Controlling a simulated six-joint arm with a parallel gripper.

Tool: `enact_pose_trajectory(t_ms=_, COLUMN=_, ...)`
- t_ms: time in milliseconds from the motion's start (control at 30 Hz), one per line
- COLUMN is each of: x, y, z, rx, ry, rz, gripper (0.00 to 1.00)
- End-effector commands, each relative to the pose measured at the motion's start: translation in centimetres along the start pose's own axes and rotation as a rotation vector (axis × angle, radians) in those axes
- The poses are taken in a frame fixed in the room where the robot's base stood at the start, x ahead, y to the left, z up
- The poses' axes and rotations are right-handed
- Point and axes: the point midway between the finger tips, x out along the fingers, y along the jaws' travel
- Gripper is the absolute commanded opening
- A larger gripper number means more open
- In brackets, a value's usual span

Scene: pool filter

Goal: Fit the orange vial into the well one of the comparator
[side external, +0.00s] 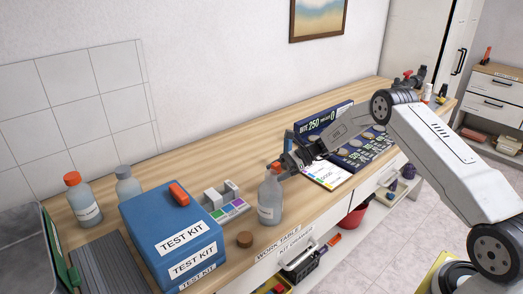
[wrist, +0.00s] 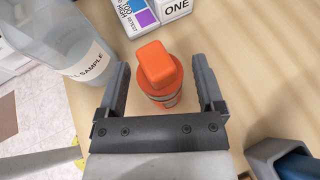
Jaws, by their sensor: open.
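The orange vial (wrist: 160,75) stands on the wooden table between the two fingers of my gripper (wrist: 161,68) in the wrist view. The fingers are open, with a gap on each side of the vial. In the side view my gripper (side external: 288,158) is low behind the sample bottle (side external: 269,202), and a bit of orange shows there. The comparator (side external: 225,203) is a white block with coloured squares, left of the bottle. Its edge with the label ONE (wrist: 177,6) shows at the top of the wrist view; its wells are not clear.
The clear sample bottle (wrist: 62,42) is close to my left finger in the wrist view. Blue test kit boxes (side external: 172,240) with an orange item on top stand left of the comparator. A brown stopper (side external: 245,239) lies near the front edge. A grey holder (wrist: 283,158) is at lower right.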

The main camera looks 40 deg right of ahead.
Motion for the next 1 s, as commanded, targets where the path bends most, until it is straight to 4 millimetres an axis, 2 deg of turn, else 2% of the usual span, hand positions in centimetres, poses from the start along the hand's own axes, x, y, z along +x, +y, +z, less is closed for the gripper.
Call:
enact_pose_trajectory(t_ms=167, x=-2.1, y=0.0, z=0.0, rx=0.0, ry=0.001, rz=-0.003, gripper=0.87)
enact_pose_trajectory(t_ms=600, x=-9.2, y=-0.1, z=0.0, rx=0.0, ry=0.001, rz=-0.004, gripper=0.87)
enact_pose_trajectory(t_ms=800, x=-11.0, y=-0.1, z=0.0, rx=0.0, ry=0.0, rz=-0.002, gripper=0.87)
enact_pose_trajectory(t_ms=1000, x=-11.5, y=0.0, z=0.0, rx=0.0, ry=0.0, rz=0.0, gripper=0.87)
